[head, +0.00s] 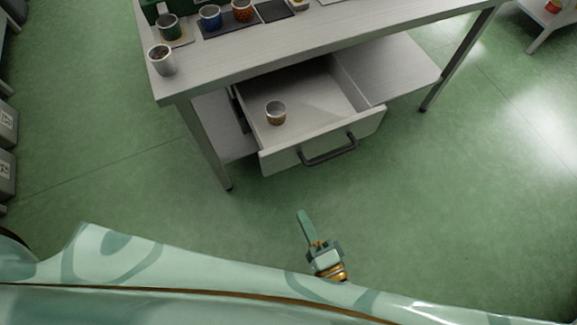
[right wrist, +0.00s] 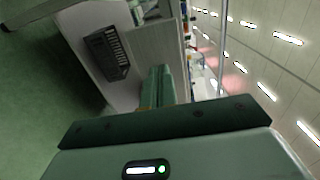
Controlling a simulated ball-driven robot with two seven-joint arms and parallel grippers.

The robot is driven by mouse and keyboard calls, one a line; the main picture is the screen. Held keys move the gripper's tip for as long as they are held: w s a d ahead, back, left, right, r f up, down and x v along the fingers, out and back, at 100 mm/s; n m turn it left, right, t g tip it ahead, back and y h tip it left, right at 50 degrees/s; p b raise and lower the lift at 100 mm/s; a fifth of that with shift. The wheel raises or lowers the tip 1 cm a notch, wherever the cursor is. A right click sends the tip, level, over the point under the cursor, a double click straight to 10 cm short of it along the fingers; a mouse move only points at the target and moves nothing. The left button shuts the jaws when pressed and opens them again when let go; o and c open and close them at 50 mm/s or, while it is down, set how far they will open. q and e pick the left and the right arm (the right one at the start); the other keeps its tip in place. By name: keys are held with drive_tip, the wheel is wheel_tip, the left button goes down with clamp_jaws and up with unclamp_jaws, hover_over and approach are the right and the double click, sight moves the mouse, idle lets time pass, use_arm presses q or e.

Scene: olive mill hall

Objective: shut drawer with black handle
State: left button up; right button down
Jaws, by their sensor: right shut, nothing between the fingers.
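The drawer (head: 280,161) under the grey table stands pulled out, with its black handle (head: 328,150) on the front panel. A small patterned cup (head: 275,118) stands inside, towards the left. My right gripper (head: 302,213) is shut and empty, in front of the drawer and apart from the handle, nearer to me. Its green fingers also show closed together in the right wrist view (right wrist: 166,72), with pale panels beyond them; I cannot tell for sure which panel is the drawer front there. My left gripper is not in view.
A lower shelf (head: 395,70) lies right of the drawer. Table legs (head: 205,150) flank the drawer. The green floor in front is clear.

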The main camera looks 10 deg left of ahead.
sight(277, 160)
drive_tip(key=b+x, duration=0.3)
drive_tip(key=x, duration=0.9)
drive_tip(key=shift+w+a+f, duration=0.1)
drive_tip(key=shift+w+a, duration=0.1)
drive_tip(key=shift+w, duration=0.15)
drive_tip(key=shift+w+a, duration=0.15)
drive_tip(key=shift+w, duration=0.1)
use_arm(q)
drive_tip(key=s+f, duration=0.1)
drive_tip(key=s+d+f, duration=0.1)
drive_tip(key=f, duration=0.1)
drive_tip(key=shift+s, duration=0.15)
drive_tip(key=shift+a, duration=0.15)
use_arm(e)
drive_tip(key=shift+w, duration=0.1)
